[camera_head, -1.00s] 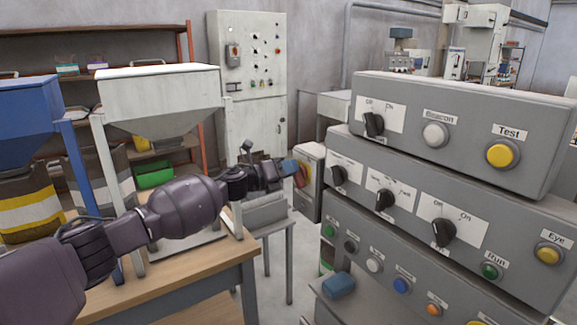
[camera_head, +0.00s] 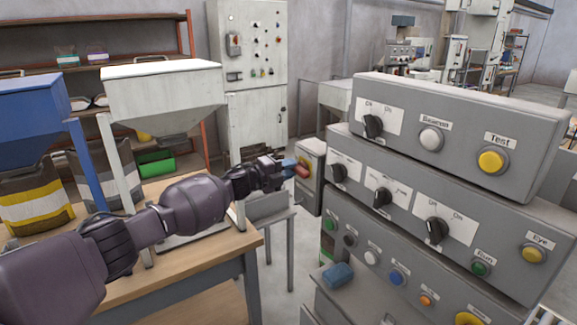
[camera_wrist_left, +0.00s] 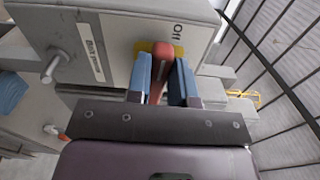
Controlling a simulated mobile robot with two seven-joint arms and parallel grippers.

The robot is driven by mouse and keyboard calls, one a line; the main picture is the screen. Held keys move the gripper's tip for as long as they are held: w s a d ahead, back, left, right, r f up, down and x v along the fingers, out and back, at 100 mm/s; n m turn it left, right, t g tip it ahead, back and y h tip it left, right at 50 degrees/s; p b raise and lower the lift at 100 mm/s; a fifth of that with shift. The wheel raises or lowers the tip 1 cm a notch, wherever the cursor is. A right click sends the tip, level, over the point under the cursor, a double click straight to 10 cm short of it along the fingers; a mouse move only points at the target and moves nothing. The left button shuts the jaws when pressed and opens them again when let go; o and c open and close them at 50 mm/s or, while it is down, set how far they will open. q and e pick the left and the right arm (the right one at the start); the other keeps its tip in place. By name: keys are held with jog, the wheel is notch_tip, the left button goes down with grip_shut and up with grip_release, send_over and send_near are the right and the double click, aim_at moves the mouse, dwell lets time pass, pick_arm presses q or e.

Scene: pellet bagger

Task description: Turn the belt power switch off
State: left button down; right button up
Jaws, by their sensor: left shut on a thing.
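The belt power switch is a red handle (camera_wrist_left: 158,62) on a yellow plate (camera_wrist_left: 178,50), on the face of a grey box (camera_wrist_left: 118,32). An "Off" label (camera_wrist_left: 178,31) sits near the handle in the left wrist view. In the head view the red handle (camera_head: 301,171) shows on the box (camera_head: 311,182) beyond the table. My left gripper (camera_head: 288,168) has its blue fingers on either side of the handle, shut on it; it also shows in the left wrist view (camera_wrist_left: 161,80). The switch's exact position is hard to tell. My right gripper is not in view.
Grey control panels (camera_head: 440,122) with knobs and buttons stand close on the right. A wooden table (camera_head: 190,262) and a white hopper (camera_head: 162,95) are on the left. A blue lump (camera_head: 338,274) lies on a low grey surface. A tall cabinet (camera_head: 252,125) stands behind.

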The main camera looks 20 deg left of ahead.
pick_arm(q)
jog(key=shift+n, duration=0.4)
jog(key=c, duration=1)
grip_release()
jog(key=v, duration=1)
jog(key=shift+s+a, duration=0.3)
